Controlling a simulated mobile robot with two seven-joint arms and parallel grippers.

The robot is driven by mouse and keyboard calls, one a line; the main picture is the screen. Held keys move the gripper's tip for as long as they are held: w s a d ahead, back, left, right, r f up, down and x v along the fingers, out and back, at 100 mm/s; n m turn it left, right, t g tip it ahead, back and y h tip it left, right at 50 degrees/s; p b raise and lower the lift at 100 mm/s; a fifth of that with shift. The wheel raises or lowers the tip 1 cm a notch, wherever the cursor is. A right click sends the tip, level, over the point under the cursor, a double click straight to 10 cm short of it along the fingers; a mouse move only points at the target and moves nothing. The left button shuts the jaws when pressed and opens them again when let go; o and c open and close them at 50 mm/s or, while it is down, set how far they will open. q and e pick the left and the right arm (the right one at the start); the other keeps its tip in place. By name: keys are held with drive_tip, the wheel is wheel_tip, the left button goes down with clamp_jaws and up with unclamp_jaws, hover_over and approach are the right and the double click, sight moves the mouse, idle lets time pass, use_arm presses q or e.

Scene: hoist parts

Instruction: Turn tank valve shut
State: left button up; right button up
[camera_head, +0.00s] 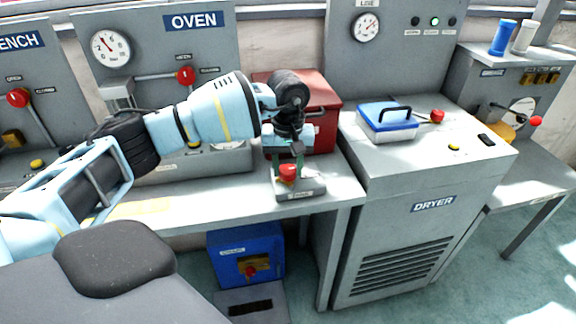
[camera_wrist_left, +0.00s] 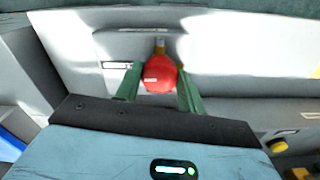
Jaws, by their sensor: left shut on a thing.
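My left gripper (camera_head: 287,163) reaches down over the bench in the head view, with green fingers on either side of a red knob. The red knob (camera_head: 287,173) sits on a small grey block (camera_head: 299,190) with a label too small to read. In the left wrist view, the red knob (camera_wrist_left: 160,74) lies between the two green fingers of the gripper (camera_wrist_left: 160,84), and the gripper is shut on it. I cannot tell from its label whether this knob is the tank valve. My right gripper is not in view.
A red box (camera_head: 322,110) stands just behind the gripper. The dryer (camera_head: 410,215) is to the right, with a blue-lidded tray (camera_head: 388,122) on top. A blue box (camera_head: 246,252) with a red knob is under the bench. The bench front edge is clear.

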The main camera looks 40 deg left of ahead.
sight(288, 169)
use_arm(q)
drive_tip(key=o, duration=1)
wheel_tip(288, 169, up, 8)
drive_tip(key=shift+f, duration=0.1)
idle(0.4)
